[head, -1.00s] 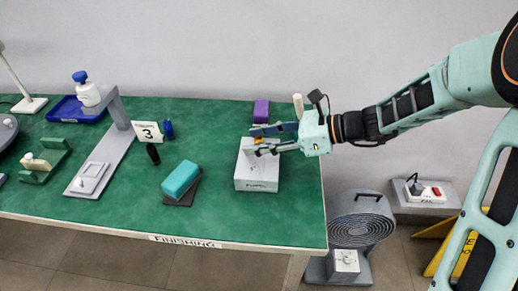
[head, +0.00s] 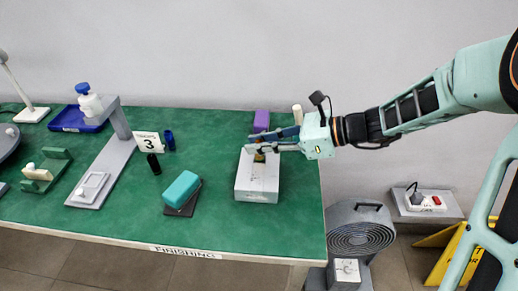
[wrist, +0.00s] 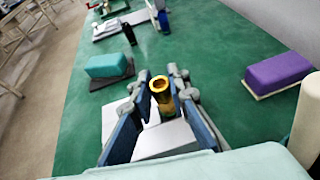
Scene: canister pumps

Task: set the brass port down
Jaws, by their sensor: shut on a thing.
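The brass port (wrist: 160,90) is a small gold tube with a dark open end, standing between my gripper's blue-grey fingers in the wrist view. My gripper (head: 252,143) is shut on it, over the white box (head: 257,188) at the right end of the green bench. In the head view the brass port (head: 259,158) shows as a small dark gold spot just below the fingers, against the box top. The fingers hide part of it. I cannot tell whether its lower end touches the box.
A purple block (head: 261,121) and a cream post (head: 297,114) stand behind the box. A teal block (head: 181,188) on a dark pad lies to the left. Bare green bench (head: 220,170) lies between. A fan (head: 360,232) stands beyond the right edge.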

